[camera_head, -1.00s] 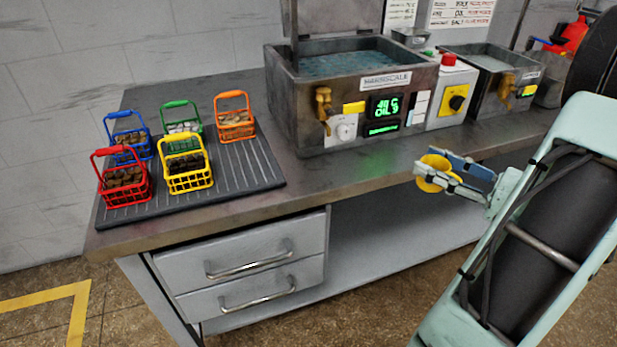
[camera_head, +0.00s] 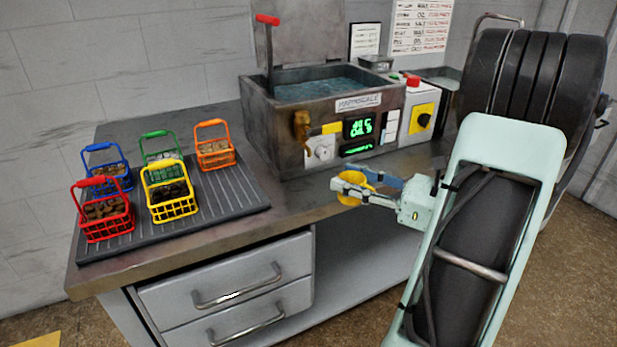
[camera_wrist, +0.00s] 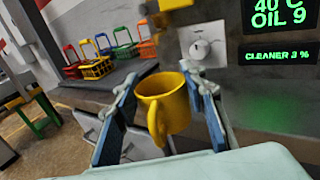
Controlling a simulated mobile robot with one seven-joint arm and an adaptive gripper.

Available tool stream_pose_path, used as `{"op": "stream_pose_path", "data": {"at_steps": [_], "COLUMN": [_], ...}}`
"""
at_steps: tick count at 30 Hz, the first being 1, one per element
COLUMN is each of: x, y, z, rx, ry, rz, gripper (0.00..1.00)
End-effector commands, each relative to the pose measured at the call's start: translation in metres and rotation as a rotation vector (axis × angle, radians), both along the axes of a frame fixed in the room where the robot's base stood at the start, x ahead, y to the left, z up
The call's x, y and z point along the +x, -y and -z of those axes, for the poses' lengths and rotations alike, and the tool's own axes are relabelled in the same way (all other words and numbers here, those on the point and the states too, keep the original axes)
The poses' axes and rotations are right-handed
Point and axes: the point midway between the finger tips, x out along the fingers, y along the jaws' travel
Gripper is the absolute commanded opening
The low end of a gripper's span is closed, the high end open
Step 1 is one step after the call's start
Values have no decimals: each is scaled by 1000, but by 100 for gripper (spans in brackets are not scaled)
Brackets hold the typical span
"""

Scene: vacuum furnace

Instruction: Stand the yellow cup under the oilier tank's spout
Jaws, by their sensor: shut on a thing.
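The yellow cup (camera_head: 356,184) is held between the fingers of my gripper (camera_head: 365,190), in front of the bench's front edge. In the wrist view the cup (camera_wrist: 165,102) looks upright, mouth up, its handle towards the camera, with a blue-padded finger on each side. The near tank (camera_head: 290,125) has a brass spout (camera_head: 302,130) on its front, behind and to the left of the cup. The wrist view shows this tank's display (camera_wrist: 280,15) with "40 C", "OIL 9" and "CLEANER 3 %". A second tank (camera_head: 440,78) is mostly hidden by my arm.
Several coloured baskets, including a yellow one (camera_head: 170,195), stand on a ribbed black mat (camera_head: 235,195) at the left of the bench (camera_head: 290,205). A control box with a red button (camera_head: 412,80) stands right of the near tank. A narrow bench strip before that tank is clear.

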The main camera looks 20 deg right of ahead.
Motion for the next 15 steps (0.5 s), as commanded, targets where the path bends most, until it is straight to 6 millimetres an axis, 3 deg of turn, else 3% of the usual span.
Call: {"op": "stream_pose_path", "data": {"at_steps": [6, 15], "x": [40, 61], "y": [-28, -41], "z": [1, 0], "rx": [-1, 0], "ry": [1, 1], "rz": [-3, -2], "gripper": [14, 14]}}
